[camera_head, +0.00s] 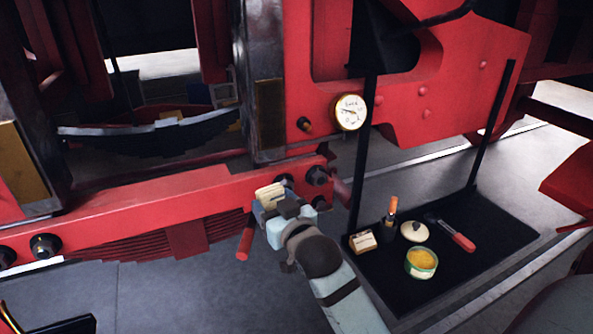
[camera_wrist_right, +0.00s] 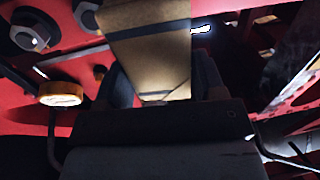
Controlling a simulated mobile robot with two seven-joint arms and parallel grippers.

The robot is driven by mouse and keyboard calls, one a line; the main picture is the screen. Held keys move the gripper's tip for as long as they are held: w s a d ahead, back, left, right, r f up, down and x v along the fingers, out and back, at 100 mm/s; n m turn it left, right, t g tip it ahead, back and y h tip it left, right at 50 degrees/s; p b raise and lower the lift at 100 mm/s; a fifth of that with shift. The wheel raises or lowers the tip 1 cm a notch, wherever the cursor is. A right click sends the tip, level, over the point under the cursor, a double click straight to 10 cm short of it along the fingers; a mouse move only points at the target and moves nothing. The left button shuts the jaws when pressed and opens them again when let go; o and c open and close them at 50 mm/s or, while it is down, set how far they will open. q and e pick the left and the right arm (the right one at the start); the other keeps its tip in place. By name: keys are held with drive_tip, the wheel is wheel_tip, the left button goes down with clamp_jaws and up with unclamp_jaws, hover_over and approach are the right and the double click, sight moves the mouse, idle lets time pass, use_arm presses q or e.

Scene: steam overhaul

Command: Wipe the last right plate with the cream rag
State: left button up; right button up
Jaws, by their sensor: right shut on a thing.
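The cream rag (camera_head: 270,192) is a small folded bundle at the tip of my right gripper (camera_head: 272,208), which is shut on it. The right brass plate (camera_head: 270,113) is on the dark upright pillar, above and apart from the rag in the head view. Another brass plate (camera_head: 22,165) is on the left pillar. In the right wrist view, a tan surface with dark bands (camera_wrist_right: 150,55) shows between the fingers of my right gripper (camera_wrist_right: 165,88). I cannot tell whether it is rag or plate.
A round gauge (camera_head: 348,112) sits right of the pillar. Bolts (camera_head: 317,175) stick out of the red beam (camera_head: 150,203) close to the gripper. A black hanging tray (camera_head: 400,292) at right holds an open yellow tin (camera_head: 421,262), its lid, a small box and a red-handled tool (camera_head: 455,235).

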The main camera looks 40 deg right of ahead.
drive_tip(key=m+h+b, duration=0.1)
drive_tip(key=h, duration=0.1)
approach(272, 140)
drive_tip(key=shift+m, duration=0.3)
drive_tip(key=shift+b+x, duration=0.8)
drive_tip(key=shift+x, duration=1.85)
drive_tip(key=shift+f, duration=0.15)
drive_tip(key=shift+p+x, duration=0.3)
drive_tip(key=shift+x, duration=0.65)
